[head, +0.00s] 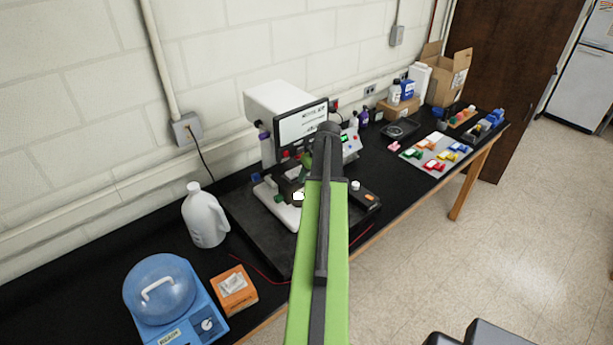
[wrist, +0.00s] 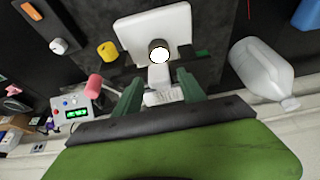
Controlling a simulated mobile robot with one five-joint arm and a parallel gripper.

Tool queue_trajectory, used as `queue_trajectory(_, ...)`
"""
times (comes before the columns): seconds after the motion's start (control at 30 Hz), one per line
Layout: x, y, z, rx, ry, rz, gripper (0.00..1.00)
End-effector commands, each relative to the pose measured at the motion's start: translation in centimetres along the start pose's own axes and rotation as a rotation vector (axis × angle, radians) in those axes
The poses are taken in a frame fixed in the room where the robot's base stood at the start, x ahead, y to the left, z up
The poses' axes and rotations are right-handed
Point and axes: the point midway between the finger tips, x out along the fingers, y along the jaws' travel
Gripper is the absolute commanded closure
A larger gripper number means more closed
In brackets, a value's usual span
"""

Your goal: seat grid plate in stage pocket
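My gripper (wrist: 158,78) shows two green fingers standing apart in the wrist view, with nothing clearly held between them. A pale surface with text-like marks shows in the gap; it looks like part of the microscope behind. The microscope (head: 283,103) has a white head, a screen and a white base (wrist: 130,28). A bright round spot (wrist: 159,54) lies on the stage area, just beyond the fingertips in the wrist view. In the head view my green arm hides much of the stage and most of the gripper. I cannot make out the grid plate or the pocket.
A white jug (head: 205,217) stands left of the microscope, with a blue lidded device (head: 165,290) and an orange box (head: 234,290) nearer. A control box (wrist: 75,112) with a green display stands beside the microscope. A tray of coloured parts (head: 437,152) lies farther right.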

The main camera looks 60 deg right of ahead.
Motion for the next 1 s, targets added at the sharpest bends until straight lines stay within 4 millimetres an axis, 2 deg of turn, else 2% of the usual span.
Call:
queue_trajectory(0.33,-0.4,0.0,-0.1,0.001,0.000,0.000,0.50)
queue_trajectory(0.43,-1.8,0.1,-0.7,0.001,0.000,0.000,0.50)
queue_trajectory(0.5,-3.4,0.0,-0.7,0.001,0.000,0.001,0.50)
queue_trajectory(0.57,-3.2,-0.2,1.5,0.004,0.000,0.001,0.50)
queue_trajectory(0.8,-5.6,-0.2,7.6,0.004,0.000,0.001,0.50)
queue_trajectory(1.0,-6.7,-0.1,10.2,0.002,0.000,0.001,0.50)
